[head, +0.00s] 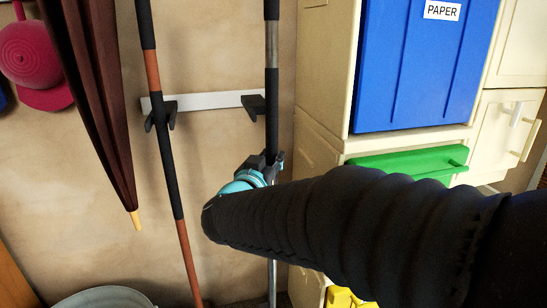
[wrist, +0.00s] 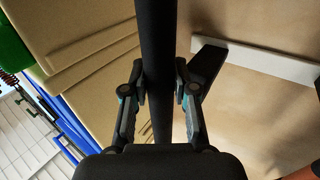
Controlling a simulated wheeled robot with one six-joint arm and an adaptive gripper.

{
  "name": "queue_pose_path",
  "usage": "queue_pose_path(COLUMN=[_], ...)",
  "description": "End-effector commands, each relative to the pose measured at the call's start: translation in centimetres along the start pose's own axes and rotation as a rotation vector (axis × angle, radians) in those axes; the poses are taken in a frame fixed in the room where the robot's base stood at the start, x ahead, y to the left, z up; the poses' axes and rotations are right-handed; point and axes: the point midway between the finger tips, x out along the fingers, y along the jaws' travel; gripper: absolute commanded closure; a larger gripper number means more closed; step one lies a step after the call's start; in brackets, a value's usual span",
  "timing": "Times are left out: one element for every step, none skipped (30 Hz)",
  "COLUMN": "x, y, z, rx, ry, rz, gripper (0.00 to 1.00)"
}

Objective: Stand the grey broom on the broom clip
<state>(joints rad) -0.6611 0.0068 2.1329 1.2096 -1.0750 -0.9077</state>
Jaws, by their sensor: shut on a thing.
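The grey broom shows as a long upright pole with black and grey sections (head: 272,90); its lower end is hidden or out of view. My gripper (head: 268,163) is shut around the pole, and in the wrist view both fingers (wrist: 160,82) press on its dark shaft (wrist: 156,30). The broom clip is a white wall rail (head: 212,100) with black holders. Its right holder (head: 252,104) is just left of the pole, above my gripper. That holder also shows in the wrist view (wrist: 207,64), right of the shaft. I cannot tell whether they touch.
An orange and black pole (head: 171,170) stands at the rail's left holder (head: 160,112). A closed brown umbrella (head: 98,100) and a red cap (head: 30,60) hang at left. Cream cabinets with a blue paper bin (head: 425,75) stand close at right. A metal tub (head: 100,298) is below.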

Motion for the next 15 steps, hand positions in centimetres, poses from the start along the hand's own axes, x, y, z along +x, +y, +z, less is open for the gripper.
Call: queue_pose_path(x=[0.4, 0.5, 0.8, 1.0, 1.1, 1.4, 1.5, 1.7, 1.9, 2.1, 2.3, 2.5, 2.7, 2.9, 3.1], y=[-0.1, -0.2, -0.4, -0.5, -0.6, -0.8, -0.9, -1.0, -1.1, -1.2, -1.4, -1.5, -1.6, -1.7, -1.8], z=[0.2, 0.2, 0.4, 0.5, 0.5, 0.6, 0.7, 0.8, 0.9, 1.0, 1.1, 1.1, 1.2, 1.3, 1.5], rx=[0.000, 0.000, -0.001, -0.001, -0.001, -0.001, -0.001, -0.001, -0.001, -0.001, -0.001, 0.000, 0.001, 0.000, 0.000], ry=[0.001, 0.001, 0.001, 0.001, 0.002, 0.002, 0.002, 0.001, 0.001, 0.001, 0.001, 0.001, 0.001, 0.001, 0.000], rz=[0.002, 0.002, 0.002, 0.002, 0.002, 0.002, 0.002, 0.002, 0.002, 0.002, 0.002, 0.003, 0.003, 0.003, 0.003], gripper=[1.00, 1.00, 1.00, 1.00, 1.00, 1.00, 1.00, 1.00, 1.00, 1.00, 1.00, 1.00, 1.00, 1.00, 1.00])
